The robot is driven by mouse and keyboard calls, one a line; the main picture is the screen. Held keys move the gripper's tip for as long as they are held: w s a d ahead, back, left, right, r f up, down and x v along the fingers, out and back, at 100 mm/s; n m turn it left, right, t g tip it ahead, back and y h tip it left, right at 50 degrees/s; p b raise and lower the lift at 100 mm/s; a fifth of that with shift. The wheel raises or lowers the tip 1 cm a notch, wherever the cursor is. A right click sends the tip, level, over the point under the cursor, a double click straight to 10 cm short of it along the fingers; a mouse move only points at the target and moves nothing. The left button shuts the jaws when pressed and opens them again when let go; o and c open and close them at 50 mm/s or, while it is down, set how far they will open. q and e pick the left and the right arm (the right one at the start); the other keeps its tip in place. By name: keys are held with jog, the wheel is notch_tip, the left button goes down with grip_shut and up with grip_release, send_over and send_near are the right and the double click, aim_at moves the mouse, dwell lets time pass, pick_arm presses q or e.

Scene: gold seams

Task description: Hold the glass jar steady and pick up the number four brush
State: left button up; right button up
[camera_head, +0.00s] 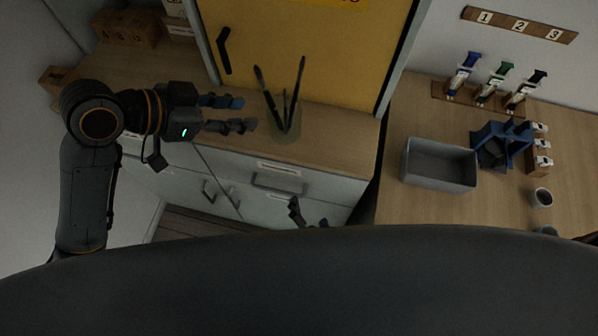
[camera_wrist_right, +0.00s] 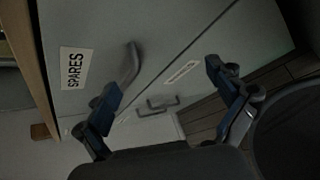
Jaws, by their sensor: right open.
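A greenish glass jar (camera_head: 284,127) stands on the wooden counter near its front edge, in the head view. Several dark brushes (camera_head: 298,82) stand in it, leaning apart; no number on them is readable. My left gripper (camera_head: 250,114) is open, fingers pointing right, just left of the jar. Its fingertips are close to the jar, and I cannot tell whether they touch it. My right gripper (camera_head: 309,213) is low in front of the drawers, below the jar and partly hidden by my own body. In the right wrist view it (camera_wrist_right: 160,85) is open and empty.
Drawers with handles (camera_head: 280,185) lie under the wooden counter (camera_head: 345,145); one front is labelled SPARES (camera_wrist_right: 75,68). A yellow door (camera_head: 300,45) is behind. At right, another table holds a grey bin (camera_head: 440,165), a blue stand (camera_head: 502,143) and a cup (camera_head: 541,198).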

aim_at(285, 120)
jog(key=w+r+n+t, duration=0.1)
jog(key=r+n, duration=0.1)
jog(key=r+n+t, duration=0.1)
jog(key=r, duration=0.2)
jog(key=w+a+r+n+t, duration=0.1)
jog(key=r+n, duration=0.1)
jog(key=r, duration=0.1)
jog(key=shift+w+r+n+y, duration=0.2)
jog(key=shift+w+n+y, duration=0.1)
jog(key=shift+y, duration=0.1)
notch_tip(285, 120, up, 9)
jog(key=a+n+t+y, duration=0.1)
jog(key=n+t, duration=0.2)
jog(key=n, duration=0.3)
jog(key=w+a, duration=0.1)
jog(key=w, duration=0.8)
jog(key=w+a, duration=0.1)
jog(key=w, duration=0.4)
jog(key=shift+a, duration=0.3)
